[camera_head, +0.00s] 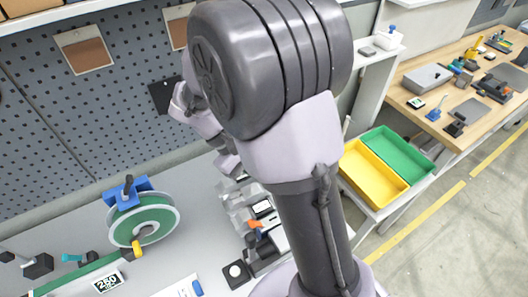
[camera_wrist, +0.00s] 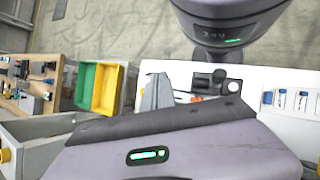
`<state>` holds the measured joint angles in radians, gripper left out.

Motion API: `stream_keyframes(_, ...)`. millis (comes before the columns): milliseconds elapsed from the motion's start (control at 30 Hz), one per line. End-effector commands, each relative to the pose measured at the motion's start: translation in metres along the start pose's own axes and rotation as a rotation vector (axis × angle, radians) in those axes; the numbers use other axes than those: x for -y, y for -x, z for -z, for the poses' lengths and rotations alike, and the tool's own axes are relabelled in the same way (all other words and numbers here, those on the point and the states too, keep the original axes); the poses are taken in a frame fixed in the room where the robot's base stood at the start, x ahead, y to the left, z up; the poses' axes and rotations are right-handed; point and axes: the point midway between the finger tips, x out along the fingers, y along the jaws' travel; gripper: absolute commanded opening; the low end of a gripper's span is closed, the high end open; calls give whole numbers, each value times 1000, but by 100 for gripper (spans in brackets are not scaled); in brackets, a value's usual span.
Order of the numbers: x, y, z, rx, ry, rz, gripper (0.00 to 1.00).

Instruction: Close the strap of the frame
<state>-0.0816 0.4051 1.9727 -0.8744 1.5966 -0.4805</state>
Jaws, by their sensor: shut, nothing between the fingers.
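A reel of green strap (camera_head: 145,222) with a blue holder (camera_head: 127,190) stands on the grey bench at the lower left in the head view. Grey metal pieces (camera_head: 238,200) and a small orange part (camera_head: 255,224) sit on the bench beside my arm; my arm hides much of this area, and I cannot make out the frame or its strap. My gripper (camera_wrist: 150,122) fills the lower part of the wrist view, with a green light on its body. It is shut and empty. Its fingertips are not clear, and I cannot tell whether it touches anything.
A yellow bin (camera_head: 372,172) and a green bin (camera_head: 402,150) stand right of my arm. A wooden bench (camera_head: 440,95) with tools is farther right. A perforated wall (camera_head: 60,130) rises behind the grey bench.

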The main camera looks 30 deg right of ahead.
Motion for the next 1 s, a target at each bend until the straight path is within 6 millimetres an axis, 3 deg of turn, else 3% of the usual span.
stream_keyframes(33, -25, 35, -16, -139, -64, 145, 0)
stream_keyframes(100, -51, 63, -15, -336, -145, 277, 0)
stream_keyframes(200, -81, 89, -14, -515, -233, 349, 0)
stream_keyframes(267, -87, 91, -10, -555, -252, 362, 0)
stream_keyframes(767, -59, 11, 47, -556, -253, 366, 0)
stream_keyframes(1000, -45, -19, 45, -557, -254, 364, 0)
